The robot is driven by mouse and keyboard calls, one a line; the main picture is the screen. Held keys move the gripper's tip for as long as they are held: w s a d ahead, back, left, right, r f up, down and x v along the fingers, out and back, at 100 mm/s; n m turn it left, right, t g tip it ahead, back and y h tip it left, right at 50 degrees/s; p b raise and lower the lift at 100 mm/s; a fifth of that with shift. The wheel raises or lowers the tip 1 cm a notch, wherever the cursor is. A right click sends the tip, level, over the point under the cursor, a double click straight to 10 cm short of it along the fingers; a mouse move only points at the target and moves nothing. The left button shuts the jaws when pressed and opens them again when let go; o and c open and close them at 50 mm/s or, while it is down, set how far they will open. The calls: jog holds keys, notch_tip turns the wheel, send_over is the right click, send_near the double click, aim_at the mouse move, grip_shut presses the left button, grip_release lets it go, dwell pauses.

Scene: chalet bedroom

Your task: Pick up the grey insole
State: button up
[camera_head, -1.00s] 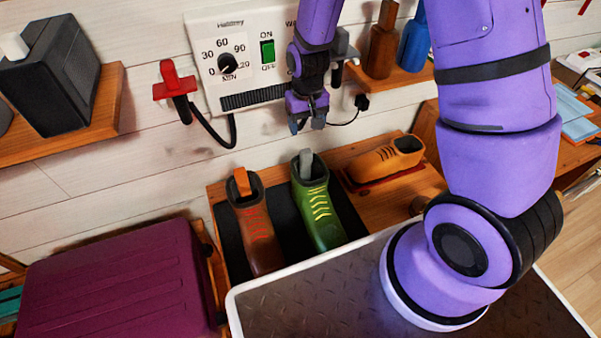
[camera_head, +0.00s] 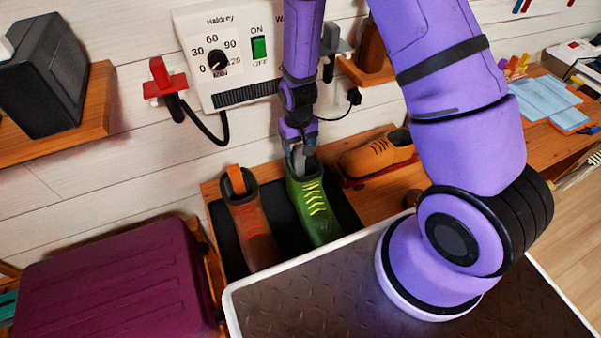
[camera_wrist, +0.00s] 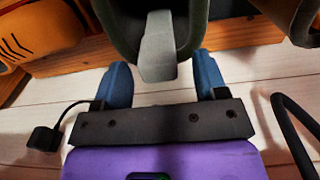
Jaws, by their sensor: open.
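The grey insole (camera_head: 299,158) stands up out of the opening of the green shoe (camera_head: 314,207) in the head view. In the wrist view the grey insole (camera_wrist: 158,52) shows between and just beyond my fingertips, against the dark shoe opening. My gripper (camera_head: 299,152) is right above the green shoe, at the insole's upper end. In the wrist view my gripper (camera_wrist: 163,78) is open, with one blue finger on each side of the insole's tip and a gap on both sides. The insole's lower part is hidden inside the shoe.
A brown shoe (camera_head: 249,225) with an orange insole (camera_head: 236,180) stands to the left on the same dark mat. An orange shoe (camera_head: 378,153) lies to the right. The wall-mounted timer box (camera_head: 235,60), its cable and a red holder (camera_head: 163,80) are behind. A purple suitcase (camera_head: 115,285) is at lower left.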

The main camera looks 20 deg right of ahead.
jog(key=shift+f, duration=0.6)
jog(key=shift+c, duration=0.2)
grip_shut()
jog(key=shift+r, duration=0.1)
